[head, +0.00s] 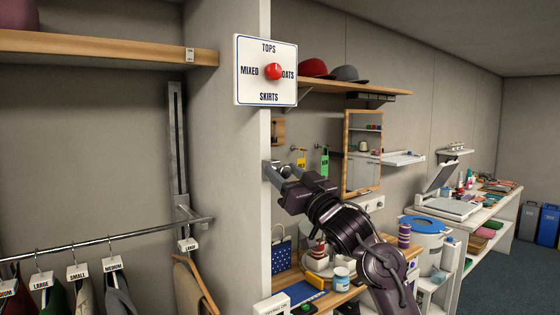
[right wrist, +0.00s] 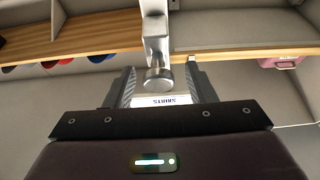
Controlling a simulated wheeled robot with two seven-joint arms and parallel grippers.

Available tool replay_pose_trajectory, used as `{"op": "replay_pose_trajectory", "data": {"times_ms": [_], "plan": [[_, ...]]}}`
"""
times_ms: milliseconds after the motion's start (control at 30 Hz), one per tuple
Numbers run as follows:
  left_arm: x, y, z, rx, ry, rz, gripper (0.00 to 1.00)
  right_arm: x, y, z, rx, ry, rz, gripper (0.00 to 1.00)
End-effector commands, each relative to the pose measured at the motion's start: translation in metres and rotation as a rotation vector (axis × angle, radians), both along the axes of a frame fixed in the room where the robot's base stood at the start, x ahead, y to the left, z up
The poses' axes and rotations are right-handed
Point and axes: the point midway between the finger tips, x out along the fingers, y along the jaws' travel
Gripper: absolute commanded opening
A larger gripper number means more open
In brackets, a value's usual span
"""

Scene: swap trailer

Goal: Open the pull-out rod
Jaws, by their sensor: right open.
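The pull-out rod (head: 268,168) shows in the head view as a small metal end at the front edge of the white panel, largely hidden by my gripper. In the right wrist view its round metal knob (right wrist: 158,80) hangs below a pale bracket. My right gripper (head: 280,172) is at the knob and open. In the right wrist view its two fingers stand apart on either side of the knob, with gaps showing, so it does not grip it. My left gripper is not in view.
A white sign (head: 267,88) with a red knob (head: 273,71) is on the panel above my gripper. A clothes rail (head: 110,240) with labelled garments is at left. A cluttered counter (head: 325,299) stands below my right arm, with a mirror (head: 361,150) behind.

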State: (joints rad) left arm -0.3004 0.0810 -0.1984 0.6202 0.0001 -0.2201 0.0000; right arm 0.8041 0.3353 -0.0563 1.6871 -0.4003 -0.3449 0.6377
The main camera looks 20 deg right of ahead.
Motion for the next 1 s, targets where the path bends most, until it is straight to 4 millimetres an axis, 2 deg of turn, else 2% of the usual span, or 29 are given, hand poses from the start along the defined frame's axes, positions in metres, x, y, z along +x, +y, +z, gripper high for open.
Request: {"op": "replay_pose_trajectory", "data": {"times_ms": [33, 200, 500, 900, 1000], "plan": [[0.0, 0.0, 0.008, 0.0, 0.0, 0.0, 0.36, 0.007, 0.002, 0.007, 0.003, 0.001, 0.001, 0.5], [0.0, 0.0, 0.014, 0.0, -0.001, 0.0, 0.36, 0.02, 0.007, 0.01, 0.001, 0.001, -0.001, 0.5], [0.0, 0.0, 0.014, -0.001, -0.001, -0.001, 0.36, 0.023, 0.008, 0.009, 0.0, 0.0, -0.001, 0.5], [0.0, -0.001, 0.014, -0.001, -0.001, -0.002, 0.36, 0.023, 0.008, 0.009, 0.0, 0.0, -0.001, 0.0], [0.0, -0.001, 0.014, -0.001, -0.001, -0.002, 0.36, 0.023, 0.008, 0.009, 0.0, 0.0, -0.001, 0.0]]}}
